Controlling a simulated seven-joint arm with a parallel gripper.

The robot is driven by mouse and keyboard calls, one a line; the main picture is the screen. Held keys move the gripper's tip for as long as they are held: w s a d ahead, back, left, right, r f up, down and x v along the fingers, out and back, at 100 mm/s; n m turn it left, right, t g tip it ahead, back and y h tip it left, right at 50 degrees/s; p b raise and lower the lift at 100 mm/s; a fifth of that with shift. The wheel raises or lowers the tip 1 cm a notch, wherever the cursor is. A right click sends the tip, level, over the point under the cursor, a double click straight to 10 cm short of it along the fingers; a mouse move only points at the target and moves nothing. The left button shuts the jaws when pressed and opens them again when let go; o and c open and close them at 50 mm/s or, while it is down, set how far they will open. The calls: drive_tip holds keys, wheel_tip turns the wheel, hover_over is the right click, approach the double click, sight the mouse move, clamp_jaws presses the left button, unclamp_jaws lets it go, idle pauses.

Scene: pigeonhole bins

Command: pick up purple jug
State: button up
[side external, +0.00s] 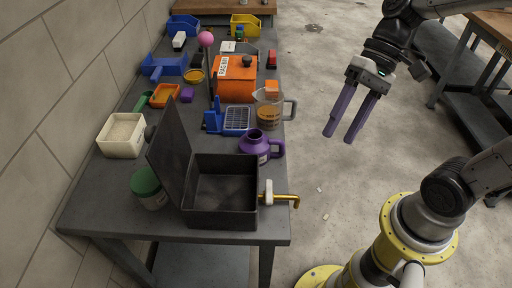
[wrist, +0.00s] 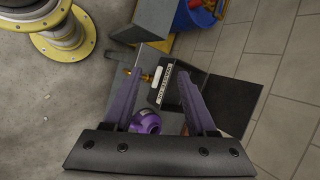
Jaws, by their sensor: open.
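The purple jug (side external: 255,148) stands upright on the grey table, near its right edge, behind the open dark metal box. Its handle points right, and a pale label shows on its side. In the wrist view, the jug (wrist: 147,121) shows between my fingers, near the left one and partly hidden by the gripper body. My gripper (side external: 339,136) is open and empty, with its purple fingers pointing down. It hangs in the air right of the table, apart from the jug. The gripper (wrist: 160,74) also shows in the wrist view.
The dark box (side external: 222,219) has a raised lid (side external: 168,142) and a brass-coloured handle. A measuring jug (side external: 269,112) with amber liquid and a blue rack (side external: 213,121) stand behind the purple jug. A green-lidded jar (side external: 147,188) stands left. The floor under my gripper is clear.

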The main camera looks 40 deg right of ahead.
drive_tip(key=w+d+f+m+t+y, duration=0.2)
drive_tip(key=w+d+f+m+y, duration=0.45)
drive_tip(key=w+f+m, duration=0.35)
drive_tip(key=w+d+f+m+t+y, duration=0.2)
drive_tip(key=w+d+f+m+t, duration=0.1)
drive_tip(key=d+f+m+t, duration=0.35)
drive_tip(key=m+t, duration=0.2)
drive_tip(key=m, duration=0.2)
approach(283, 143)
drive_tip(key=shift+h, duration=0.25)
drive_tip(key=x, duration=0.3)
drive_tip(key=f+x, duration=0.1)
drive_tip(key=x, duration=0.6)
drive_tip(key=shift+w+d+f, duration=0.2)
drive_tip(key=shift+w, duration=0.05)
clamp_jaws()
